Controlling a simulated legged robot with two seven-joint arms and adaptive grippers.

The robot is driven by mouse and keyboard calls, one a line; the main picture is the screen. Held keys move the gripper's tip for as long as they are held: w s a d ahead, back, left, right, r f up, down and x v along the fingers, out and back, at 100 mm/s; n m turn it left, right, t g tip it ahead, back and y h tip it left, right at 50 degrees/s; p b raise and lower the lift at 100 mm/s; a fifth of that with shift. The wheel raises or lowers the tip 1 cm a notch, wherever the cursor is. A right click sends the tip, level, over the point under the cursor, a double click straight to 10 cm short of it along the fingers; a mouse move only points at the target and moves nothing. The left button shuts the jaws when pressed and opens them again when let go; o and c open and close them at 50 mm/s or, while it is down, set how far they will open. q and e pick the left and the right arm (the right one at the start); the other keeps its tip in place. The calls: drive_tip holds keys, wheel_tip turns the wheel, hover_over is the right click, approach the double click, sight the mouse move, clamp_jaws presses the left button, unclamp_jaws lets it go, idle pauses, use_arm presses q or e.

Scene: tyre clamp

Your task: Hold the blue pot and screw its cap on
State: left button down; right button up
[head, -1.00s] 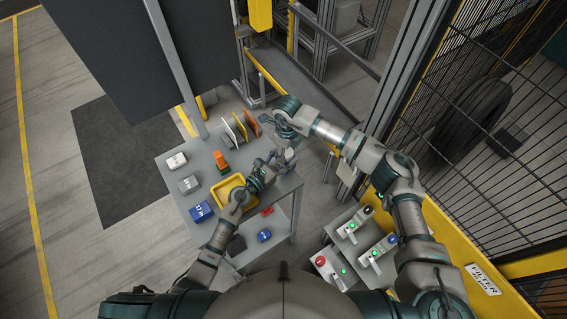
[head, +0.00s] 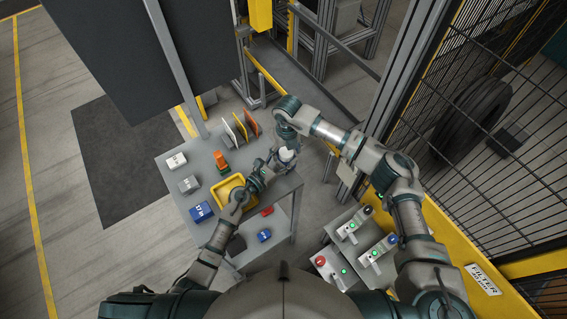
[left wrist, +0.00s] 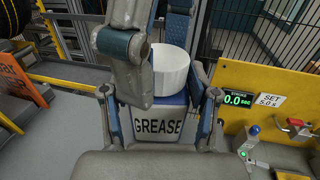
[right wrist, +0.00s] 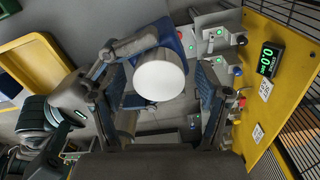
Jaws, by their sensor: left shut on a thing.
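The blue pot (left wrist: 178,98), marked GREASE, is upright in the left wrist view. My left gripper (left wrist: 160,115) is shut on it, one finger on each side. The white cap (left wrist: 171,68) sits at the top of the pot; whether it is threaded on cannot be told. In the right wrist view the cap (right wrist: 160,79) shows as a white disc between the fingers of my right gripper (right wrist: 165,85), which is open with gaps on both sides. In the head view the cap (head: 287,155) shows just below the right hand.
A grey table (head: 180,165) holds a yellow bin (head: 228,188), an orange object (head: 220,163) and several small boxes. Switch boxes (head: 350,232) stand at the lower right. A yellow panel with a display (left wrist: 238,99) and a mesh fence are close by.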

drive_tip(key=shift+r, duration=0.1)
drive_tip(key=shift+r, duration=2.15)
drive_tip(key=shift+c, duration=0.5)
drive_tip(key=r+n, duration=0.1)
drive_tip(key=n, duration=0.2)
drive_tip(key=shift+r, duration=0.35)
drive_tip(key=r+n, duration=0.1)
drive_tip(key=n, duration=0.2)
drive_tip(key=shift+r+n, duration=0.4)
drive_tip(key=shift+f, duration=4.05)
